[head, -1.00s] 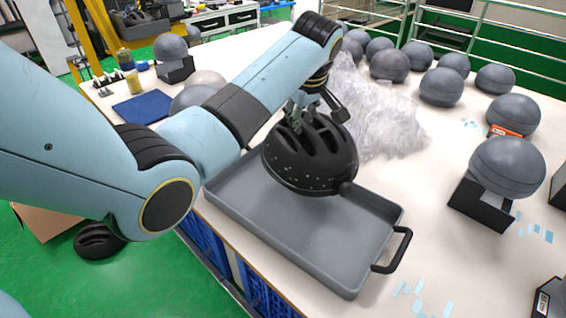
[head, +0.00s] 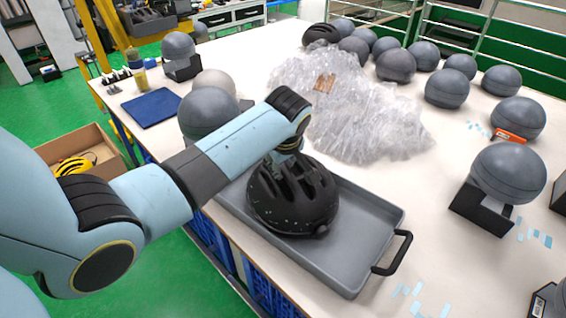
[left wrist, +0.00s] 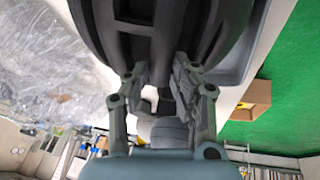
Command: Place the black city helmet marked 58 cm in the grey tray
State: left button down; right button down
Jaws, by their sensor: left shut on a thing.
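A black vented helmet (head: 296,197) with small pale specks is in or just over the left part of the grey tray (head: 352,262). I cannot tell whether it touches the tray floor. No 58 cm mark is readable. My left gripper (head: 284,157) is at the helmet's far upper side, mostly hidden by my arm in the head view. In the left wrist view the two fingers (left wrist: 160,90) are closed on the edge of the helmet (left wrist: 160,30). My right gripper is in neither view.
Crumpled clear plastic wrap (head: 365,115) lies behind the tray. Several grey head forms stand around the table, one on a black stand (head: 482,207) at right. Another black helmet (head: 320,33) is at the back. A cardboard box (head: 95,145) with a yellow helmet is on the floor.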

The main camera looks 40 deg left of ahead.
pick_arm(q)
jog(key=c, duration=1.1)
grip_release()
jog(key=v, duration=1.2)
